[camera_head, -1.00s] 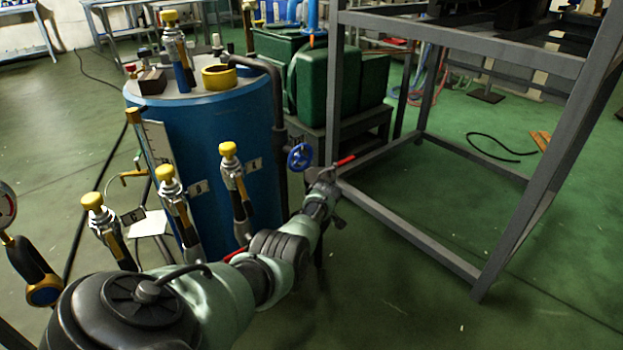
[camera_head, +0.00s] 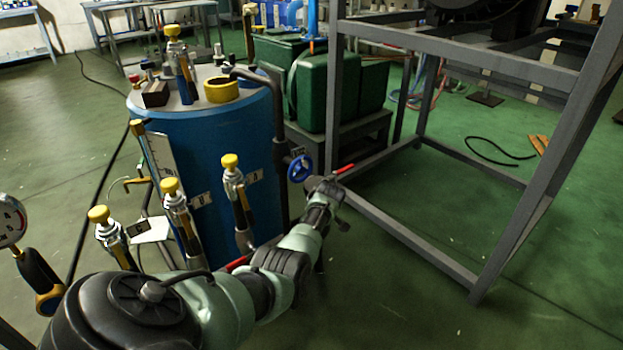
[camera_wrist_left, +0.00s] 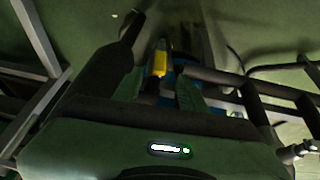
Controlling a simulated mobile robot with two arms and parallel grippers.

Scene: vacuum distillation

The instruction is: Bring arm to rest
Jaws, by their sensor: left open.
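My left arm comes in from the lower left in the head view and stretches across in front of the blue tank (camera_head: 215,140). My left gripper (camera_head: 332,198) is at its far end, in the air near the blue valve wheel (camera_head: 300,168) and a red lever (camera_head: 345,168). The gripper is small and dark here, and contact with the valve parts cannot be told. In the left wrist view the gripper (camera_wrist_left: 158,60) has its jaws apart. A yellow part (camera_wrist_left: 160,62) shows between them, seemingly beyond the fingers. I see nothing held. My right gripper is in neither view.
Several yellow-capped valves (camera_head: 172,205) stand close to my arm. A gauge (camera_head: 12,222) is at the left edge. A grey metal frame (camera_head: 410,235) stands to the right of the gripper. Green containers (camera_head: 325,90) sit behind. The green floor at lower right is clear.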

